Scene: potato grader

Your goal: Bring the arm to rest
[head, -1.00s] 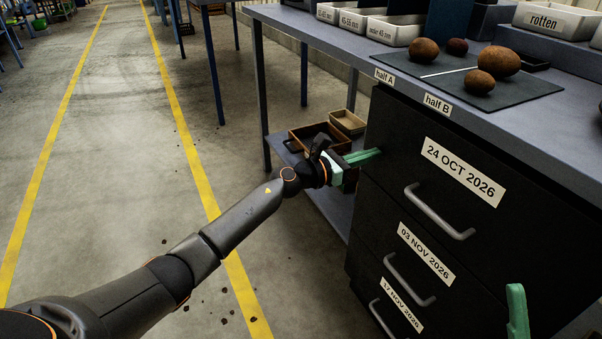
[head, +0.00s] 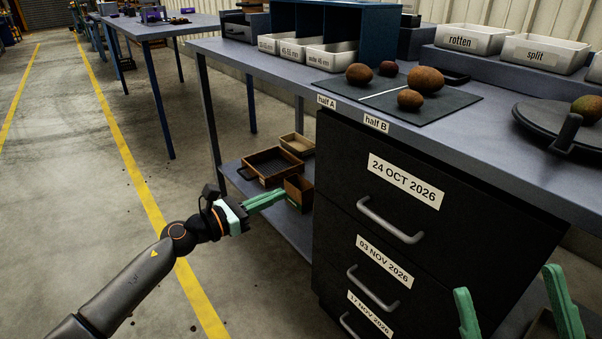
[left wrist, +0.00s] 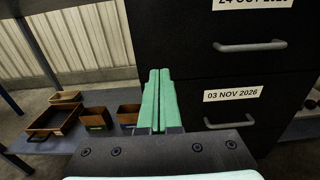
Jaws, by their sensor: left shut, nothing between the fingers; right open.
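My left gripper (head: 267,201) is shut and empty. Its green fingers hang in the air left of the black drawer cabinet (head: 340,160), apart from it in the head view. The drawers labelled 24 OCT 2026 (head: 405,180), 03 NOV 2026 (head: 384,262) and 17 NOV 2026 (head: 370,313) look shut.
On the bench, a dark mat (head: 450,104) holds several potatoes, with white bins (head: 475,39) behind and a round black scale-like device (head: 560,125) at right. Wooden boxes (head: 272,165) stand on the lower shelf. Open floor (head: 70,160) lies to the left.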

